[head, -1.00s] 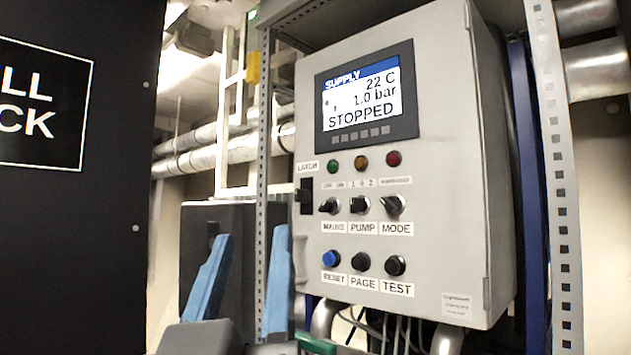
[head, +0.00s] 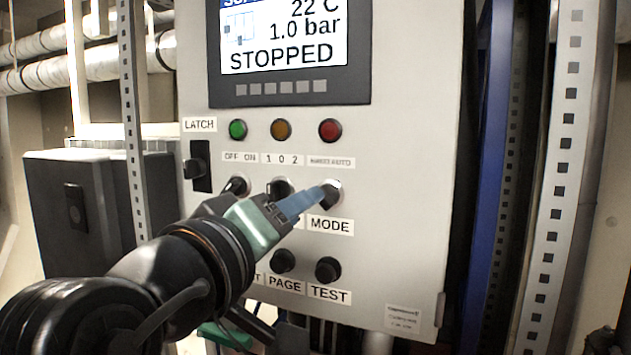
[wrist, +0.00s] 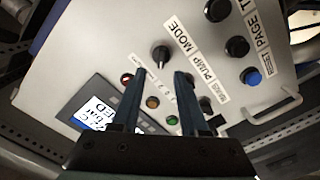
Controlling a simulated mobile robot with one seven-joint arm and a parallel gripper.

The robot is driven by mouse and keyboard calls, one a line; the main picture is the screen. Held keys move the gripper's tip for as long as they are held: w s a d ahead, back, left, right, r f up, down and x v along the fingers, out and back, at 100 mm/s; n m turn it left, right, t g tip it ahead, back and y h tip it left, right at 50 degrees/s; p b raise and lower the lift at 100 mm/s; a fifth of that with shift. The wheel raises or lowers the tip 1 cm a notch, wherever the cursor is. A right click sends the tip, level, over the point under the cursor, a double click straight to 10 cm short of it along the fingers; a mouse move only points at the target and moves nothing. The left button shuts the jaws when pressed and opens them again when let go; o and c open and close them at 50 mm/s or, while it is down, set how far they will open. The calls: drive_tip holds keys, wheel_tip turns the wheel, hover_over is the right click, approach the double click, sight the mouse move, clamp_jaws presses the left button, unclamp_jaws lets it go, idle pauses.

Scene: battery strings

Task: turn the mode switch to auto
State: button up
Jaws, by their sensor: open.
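The mode switch (head: 333,192) is a dark rotary knob above the MODE label on the grey control panel, partly covered by a fingertip in the head view. The wrist view shows it (wrist: 160,56) just beyond the gap between my fingertips, with its pointer roughly upright in that picture. The small position label above it (head: 330,162) is hard to read. My gripper (head: 312,200) is open and empty, its blue fingers reaching toward the knob; in the wrist view its fingertips (wrist: 160,73) stand apart. I cannot tell whether a finger touches the knob.
The pump knob (head: 277,187) and mains knob (head: 237,187) sit to the left. Red (head: 330,130), amber (head: 282,130) and green (head: 238,130) lamps are above; the test button (head: 327,269) is below. The screen (head: 284,40) reads STOPPED.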

sight(325, 197)
drive_tip(key=p+x, duration=0.2)
drive_tip(key=x, duration=0.3)
drive_tip(key=shift+w+d, duration=0.1)
drive_tip(key=shift+w, duration=0.25)
clamp_jaws()
